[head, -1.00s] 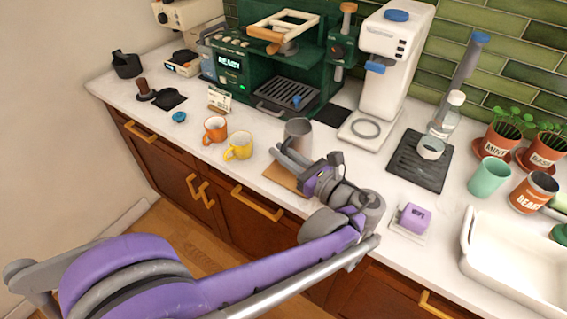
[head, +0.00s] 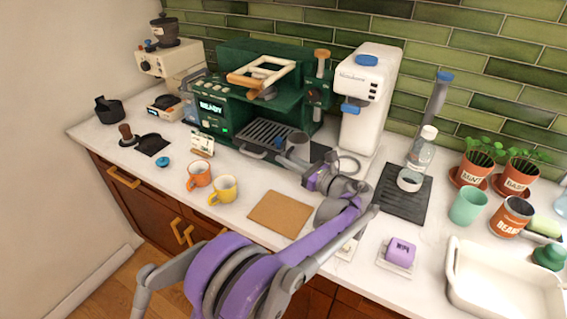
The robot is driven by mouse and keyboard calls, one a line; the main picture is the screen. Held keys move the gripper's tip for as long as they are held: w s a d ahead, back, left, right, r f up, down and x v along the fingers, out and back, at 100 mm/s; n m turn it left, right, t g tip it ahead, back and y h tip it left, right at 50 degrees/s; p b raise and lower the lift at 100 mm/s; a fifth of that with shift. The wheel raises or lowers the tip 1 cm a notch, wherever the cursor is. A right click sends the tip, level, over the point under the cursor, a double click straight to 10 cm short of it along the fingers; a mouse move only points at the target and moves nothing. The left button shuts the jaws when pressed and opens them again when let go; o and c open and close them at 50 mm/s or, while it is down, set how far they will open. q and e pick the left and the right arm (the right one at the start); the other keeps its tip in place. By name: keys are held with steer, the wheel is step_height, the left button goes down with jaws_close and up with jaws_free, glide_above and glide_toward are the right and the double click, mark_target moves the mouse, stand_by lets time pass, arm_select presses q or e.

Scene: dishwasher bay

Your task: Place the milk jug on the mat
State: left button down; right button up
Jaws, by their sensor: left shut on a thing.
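The milk jug (head: 297,146) is a grey metal pitcher. It is in my left gripper (head: 313,172), which is shut on it, and it looks upright. Jug and gripper appear by the right end of the green coffee machine's drip tray; the exact height above the counter is hard to tell. The gripper hides part of the jug's lower side. A flat brown mat (head: 280,212) lies bare near the counter's front edge, to the left of my left forearm and nearer than the jug. My right gripper is not in view.
An orange mug (head: 199,176) and a yellow mug (head: 224,187) stand left of the mat. A black ribbed mat (head: 404,200), a purple block (head: 401,251) and a white sink (head: 505,285) are right.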

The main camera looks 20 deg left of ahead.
arm_select(q)
steer(key=shift+w+d+f+p, duration=0.15)
steer(key=shift+w+f, duration=0.15)
steer(key=shift+w, duration=0.7)
steer(key=shift+w+f+p, duration=0.1)
steer(key=shift+w+f, duration=0.2)
steer(key=shift+w, duration=0.75)
steer(key=shift+w+d+f+p, duration=0.15)
steer(key=shift+w+f, duration=0.15)
steer(key=shift+w, duration=0.7)
steer(key=w+p, duration=0.3)
steer(key=w, duration=0.4)
steer(key=shift+d+p, duration=0.2)
steer(key=shift+p, duration=0.1)
steer(key=shift+f+b, duration=0.45)
steer(key=shift+f, duration=0.4)
steer(key=shift+s, duration=0.15)
steer(key=shift+f, duration=0.1)
steer(key=shift+f+b, duration=0.25)
steer(key=shift+b, duration=0.05)
